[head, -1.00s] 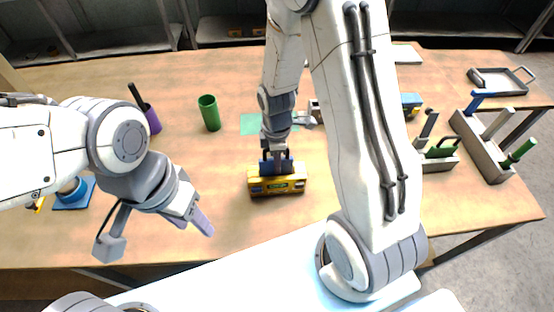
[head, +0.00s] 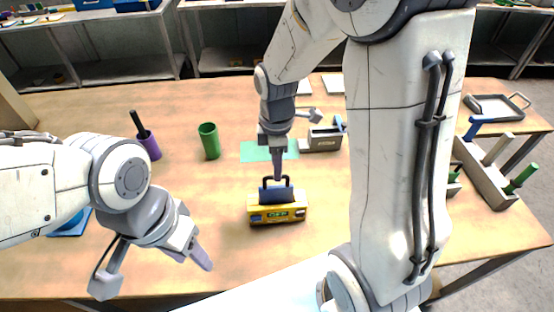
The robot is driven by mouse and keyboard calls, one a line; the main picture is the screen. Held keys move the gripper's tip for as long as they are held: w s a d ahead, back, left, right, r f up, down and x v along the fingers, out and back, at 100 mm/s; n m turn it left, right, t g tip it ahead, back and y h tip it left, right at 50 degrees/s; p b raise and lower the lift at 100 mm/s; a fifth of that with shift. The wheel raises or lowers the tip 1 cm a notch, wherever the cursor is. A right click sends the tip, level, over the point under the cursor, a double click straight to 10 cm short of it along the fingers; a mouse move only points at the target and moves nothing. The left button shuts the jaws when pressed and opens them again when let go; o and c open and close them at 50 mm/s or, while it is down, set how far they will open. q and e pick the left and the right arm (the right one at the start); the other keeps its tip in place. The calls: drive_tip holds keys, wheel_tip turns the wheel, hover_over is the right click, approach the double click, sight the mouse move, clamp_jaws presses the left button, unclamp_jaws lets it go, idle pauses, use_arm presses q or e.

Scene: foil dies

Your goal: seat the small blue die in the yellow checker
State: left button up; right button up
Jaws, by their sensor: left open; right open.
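The yellow checker (head: 290,214) sits on the table in the middle, with a small green display on its front. The small blue die (head: 279,194), with a dark loop handle on top, stands upright in the checker's top. I cannot tell how deep it sits. My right gripper (head: 277,172) is open, just above and behind the handle in the picture, and holds nothing. Whether a finger still overlaps the handle's loop is unclear. My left gripper (head: 152,267) is open and empty over the table's front left, well away from the checker.
A green cup (head: 209,141) and a purple cup (head: 150,146) stand at the back left. A green mat (head: 255,151) and a grey block (head: 322,139) lie behind the checker. A rack with coloured handles (head: 481,172) is at the right. My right arm hides much of the right side.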

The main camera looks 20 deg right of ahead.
drive_tip(key=shift+r, duration=0.9)
drive_tip(key=s+a+r+m, duration=0.2)
drive_tip(key=s+a+m, duration=0.2)
drive_tip(key=s, duration=0.5)
drive_tip(key=s+a+r+m+y, duration=0.1)
drive_tip(key=s+a+r+m, duration=0.1)
drive_tip(key=s+a, duration=0.6)
drive_tip(key=shift+s+a+r+m, duration=0.15)
drive_tip(key=shift+s+m, duration=0.45)
drive_tip(key=shift+m, duration=0.3)
